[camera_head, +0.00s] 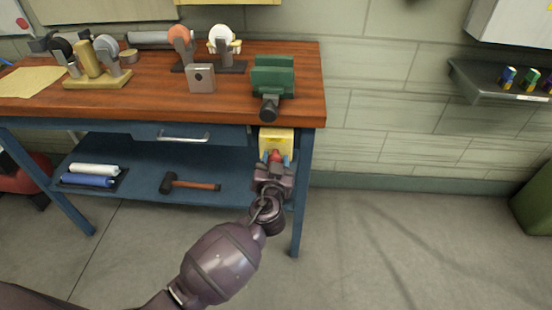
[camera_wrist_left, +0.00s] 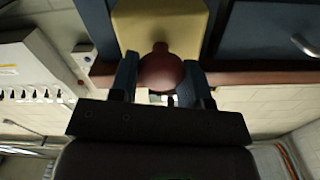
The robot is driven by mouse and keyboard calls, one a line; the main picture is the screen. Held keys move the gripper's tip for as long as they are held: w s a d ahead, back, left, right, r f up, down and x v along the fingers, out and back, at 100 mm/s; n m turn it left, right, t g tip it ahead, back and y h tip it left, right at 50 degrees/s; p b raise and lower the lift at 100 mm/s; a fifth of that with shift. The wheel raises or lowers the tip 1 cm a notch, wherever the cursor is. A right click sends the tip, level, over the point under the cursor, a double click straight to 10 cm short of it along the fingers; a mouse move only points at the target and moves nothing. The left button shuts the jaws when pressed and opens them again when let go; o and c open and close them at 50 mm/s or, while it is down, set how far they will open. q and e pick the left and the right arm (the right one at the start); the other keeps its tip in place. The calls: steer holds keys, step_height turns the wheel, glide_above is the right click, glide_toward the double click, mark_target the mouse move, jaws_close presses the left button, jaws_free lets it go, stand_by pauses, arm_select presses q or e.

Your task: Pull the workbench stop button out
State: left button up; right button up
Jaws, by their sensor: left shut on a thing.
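The stop button is a round red knob (camera_head: 275,155) on a yellow box (camera_head: 277,136) fixed to the front of the workbench (camera_head: 228,106), below its top at the right end. My left gripper (camera_head: 275,160) reaches up to it from below and is shut on the red knob. In the left wrist view the red knob (camera_wrist_left: 161,70) sits between the two blue fingers (camera_wrist_left: 160,80), with the yellow box (camera_wrist_left: 160,28) behind it. A short red stem shows between knob and box. My right gripper is in neither view.
A green vise (camera_head: 272,76) stands on the bench top just above the yellow box. A drawer with a metal handle (camera_head: 183,137) is to the left. A hammer (camera_head: 190,184) lies on the lower shelf.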

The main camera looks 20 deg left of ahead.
arm_select(q)
steer(key=shift+s+f, duration=0.1)
jaws_close()
steer(key=o, duration=0.9)
jaws_free()
steer(key=o, duration=0.4)
steer(key=shift+s, duration=0.1)
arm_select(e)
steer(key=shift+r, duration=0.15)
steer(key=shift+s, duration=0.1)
arm_select(q)
steer(key=shift+v, duration=5.35)
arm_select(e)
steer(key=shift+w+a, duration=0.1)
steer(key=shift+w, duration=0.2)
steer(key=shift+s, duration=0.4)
